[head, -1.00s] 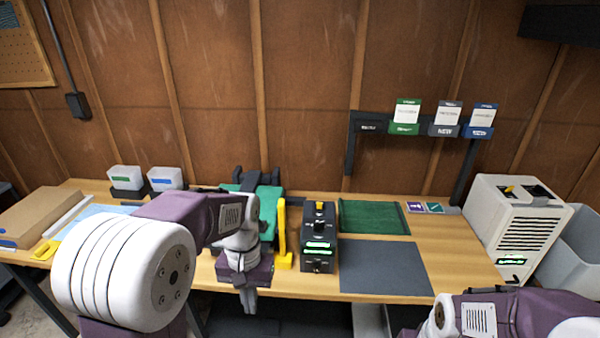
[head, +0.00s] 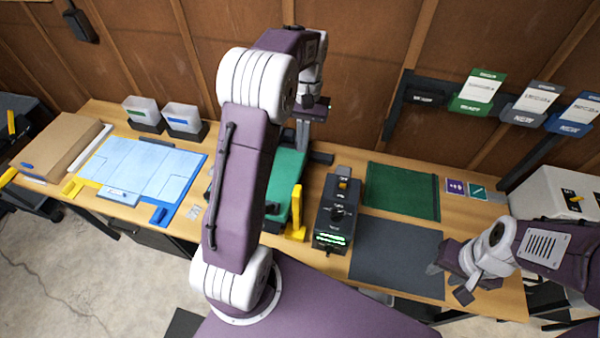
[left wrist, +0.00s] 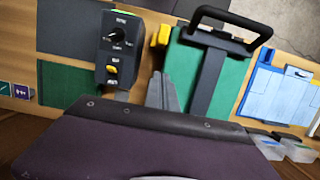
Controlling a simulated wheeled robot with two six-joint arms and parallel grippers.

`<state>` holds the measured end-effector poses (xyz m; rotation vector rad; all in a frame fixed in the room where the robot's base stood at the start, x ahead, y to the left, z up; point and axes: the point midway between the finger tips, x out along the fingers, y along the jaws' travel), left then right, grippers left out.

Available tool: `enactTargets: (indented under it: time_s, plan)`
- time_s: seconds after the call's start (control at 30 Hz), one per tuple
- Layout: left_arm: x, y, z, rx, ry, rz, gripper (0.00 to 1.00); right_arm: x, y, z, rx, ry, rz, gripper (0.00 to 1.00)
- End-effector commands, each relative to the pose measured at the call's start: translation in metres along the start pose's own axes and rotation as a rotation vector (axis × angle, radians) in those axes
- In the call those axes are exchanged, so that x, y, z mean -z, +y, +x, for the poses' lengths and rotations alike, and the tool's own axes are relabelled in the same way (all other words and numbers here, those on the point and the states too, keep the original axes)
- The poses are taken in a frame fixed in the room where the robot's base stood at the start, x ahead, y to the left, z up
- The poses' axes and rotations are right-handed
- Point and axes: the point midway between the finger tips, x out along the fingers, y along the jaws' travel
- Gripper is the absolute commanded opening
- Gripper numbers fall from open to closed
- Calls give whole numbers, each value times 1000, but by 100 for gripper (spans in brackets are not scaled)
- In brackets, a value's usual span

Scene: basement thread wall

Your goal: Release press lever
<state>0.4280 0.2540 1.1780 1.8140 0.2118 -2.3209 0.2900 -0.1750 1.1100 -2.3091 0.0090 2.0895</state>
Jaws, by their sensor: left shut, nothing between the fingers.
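The press shows a green bed (head: 288,175) with a yellow upright (head: 297,207) at its right front side. In the left wrist view the green bed (left wrist: 233,80) has a dark lever arm (left wrist: 208,80) over it, ending in a black loop handle (left wrist: 235,22). In the head view my left arm hides the handle. My left gripper (head: 302,132) is shut and empty above the rear of the press. Its grey fingers (left wrist: 163,95) appear beside the lever arm in the wrist view; I cannot tell whether they touch it. My right gripper (head: 450,282) is open and empty near the table's front right.
A black control box (head: 338,215) with a knob and a yellow switch stands right of the press. A green mat (head: 402,190) and a grey mat (head: 397,258) lie flat beyond it. A blue board (head: 150,172) and two white bins (head: 182,117) are left. Card holders (head: 478,92) hang behind.

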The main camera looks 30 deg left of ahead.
Motion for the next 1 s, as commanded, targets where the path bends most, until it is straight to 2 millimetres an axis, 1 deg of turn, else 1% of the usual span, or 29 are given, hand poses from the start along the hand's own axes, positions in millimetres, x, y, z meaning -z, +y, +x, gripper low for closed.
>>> enactTargets:
  time_s: [0.23, 0.33, 0.47, 0.77, 0.8, 0.9, 1.0]
  plan:
    - [0, 0, 2, 0, 0, 1, 0, 0, 0, 1, 0, 0, 0, 36]
    - [0, 0, 9, 0, -1, 1, 0, 0, 0, 0, 0, 0, 0, 36]
    - [-1, 0, 32, 0, -5, 1, 0, 0, 0, -2, 0, 0, 0, 36]
    - [-2, 0, 97, 0, -5, 1, 0, 2, 0, -13, 0, 0, 0, 36]
    - [-4, 0, 102, 0, -3, 1, 0, 2, 0, -16, 0, 0, 0, 36]
    - [-22, 0, 103, 0, 0, 1, 0, 3, 0, -23, 0, 0, 0, 36]
    - [-32, 0, 107, 0, -1, 1, 0, 3, 0, -26, 0, 0, 0, 36]
